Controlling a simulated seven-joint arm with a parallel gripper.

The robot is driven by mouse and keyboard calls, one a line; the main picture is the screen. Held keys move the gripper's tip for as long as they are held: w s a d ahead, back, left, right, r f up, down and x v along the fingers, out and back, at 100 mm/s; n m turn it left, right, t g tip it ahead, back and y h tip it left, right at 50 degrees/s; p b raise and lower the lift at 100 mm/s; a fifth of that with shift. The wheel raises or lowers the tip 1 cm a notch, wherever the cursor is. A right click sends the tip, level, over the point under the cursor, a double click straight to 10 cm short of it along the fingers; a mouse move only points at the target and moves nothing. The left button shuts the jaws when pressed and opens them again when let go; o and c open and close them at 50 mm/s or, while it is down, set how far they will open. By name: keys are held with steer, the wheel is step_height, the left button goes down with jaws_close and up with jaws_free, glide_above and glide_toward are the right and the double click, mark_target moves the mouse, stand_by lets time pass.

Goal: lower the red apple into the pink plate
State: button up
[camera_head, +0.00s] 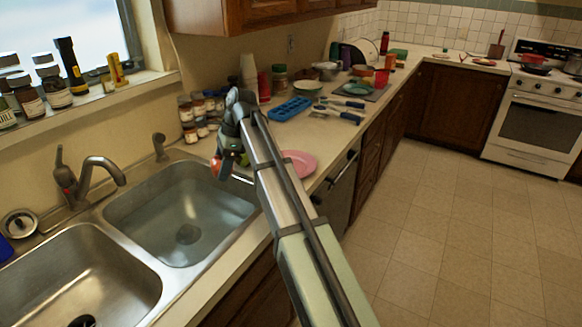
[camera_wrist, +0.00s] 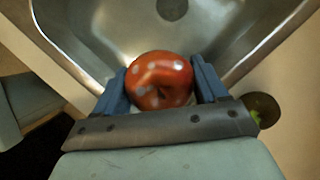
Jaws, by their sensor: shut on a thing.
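The red apple (camera_wrist: 158,82) is held between the two blue fingers of my gripper (camera_wrist: 162,84) in the wrist view. In the head view the apple (camera_head: 217,168) shows small and partly hidden at the end of my arm, above the back right part of the right sink basin. My gripper (camera_head: 225,162) is shut on it. The pink plate (camera_head: 301,163) lies on the counter right of the sink, partly covered by my arm. The plate is not recognisable in the wrist view.
The right sink basin (camera_head: 150,222) is beside a second basin and a faucet (camera_head: 95,170). Several jars (camera_head: 188,118) stand behind my gripper. A blue tray (camera_head: 290,109) lies beyond the plate. A dark round thing (camera_wrist: 262,106) sits right of my gripper in the wrist view.

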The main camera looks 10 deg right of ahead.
steer(key=w+d, duration=0.4)
steer(key=d, duration=0.6)
steer(key=w+d, duration=0.4)
steer(key=d, duration=0.7)
steer(key=shift+d+f, duration=0.2)
steer(key=shift+f, duration=0.1)
steer(key=shift+a, duration=0.1)
steer(key=shift+a, duration=0.25)
steer(key=shift+f, duration=0.15)
steer(key=shift+f, duration=0.55)
steer(key=shift+f, duration=2.5)
stand_by(2.0)
